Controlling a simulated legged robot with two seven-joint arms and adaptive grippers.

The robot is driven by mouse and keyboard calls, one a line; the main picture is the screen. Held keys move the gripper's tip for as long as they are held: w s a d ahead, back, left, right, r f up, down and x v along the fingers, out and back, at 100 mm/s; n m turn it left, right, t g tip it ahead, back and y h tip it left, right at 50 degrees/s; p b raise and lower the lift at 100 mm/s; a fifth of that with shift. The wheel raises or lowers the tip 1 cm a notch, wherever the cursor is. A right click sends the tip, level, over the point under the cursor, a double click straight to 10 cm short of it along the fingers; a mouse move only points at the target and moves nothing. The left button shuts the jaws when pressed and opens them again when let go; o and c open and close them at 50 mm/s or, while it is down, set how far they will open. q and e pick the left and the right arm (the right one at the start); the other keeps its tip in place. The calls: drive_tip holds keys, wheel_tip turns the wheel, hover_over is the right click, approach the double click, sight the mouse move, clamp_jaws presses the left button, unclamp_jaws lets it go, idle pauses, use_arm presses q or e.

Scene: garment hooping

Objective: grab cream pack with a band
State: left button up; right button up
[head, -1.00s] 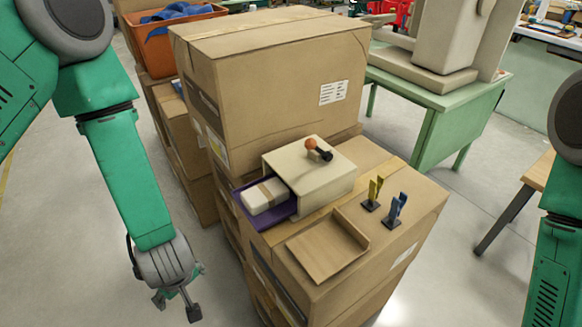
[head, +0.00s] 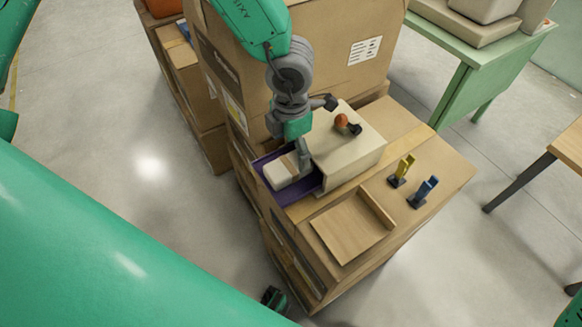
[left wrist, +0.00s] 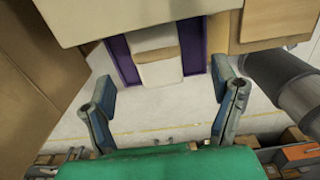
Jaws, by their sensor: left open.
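The cream pack (head: 280,174) with its tan band (head: 289,163) lies in a purple tray (head: 304,193) at the open side of a cream housing. My left gripper (head: 308,140) is open, reaching down from above; one finger is close to the pack's banded side, and contact cannot be told. In the left wrist view the pack (left wrist: 155,42) lies ahead of and between the spread fingers of the gripper (left wrist: 165,88), with the band (left wrist: 158,55) across it. Nothing is in the jaws.
The cream housing (head: 350,152) has an orange-knobbed lever (head: 343,121) on top. A shallow cardboard tray (head: 345,230), a yellow clip (head: 402,170) and a blue clip (head: 424,191) are on the cardboard boxes. A large carton (head: 345,55) stands behind. A green table (head: 470,85) is at the right.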

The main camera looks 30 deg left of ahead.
sight(289, 165)
use_arm(q)
drive_tip(key=f, duration=0.5)
drive_tip(key=a+f+b, duration=0.1)
drive_tip(key=f, duration=0.1)
drive_tip(key=shift+f, duration=0.15)
drive_tip(key=shift+w+d+f, duration=0.1)
drive_tip(key=shift+d+f, duration=0.05)
drive_tip(key=shift+f, duration=0.1)
drive_tip(key=shift+d, duration=0.1)
drive_tip(key=c, duration=1.3)
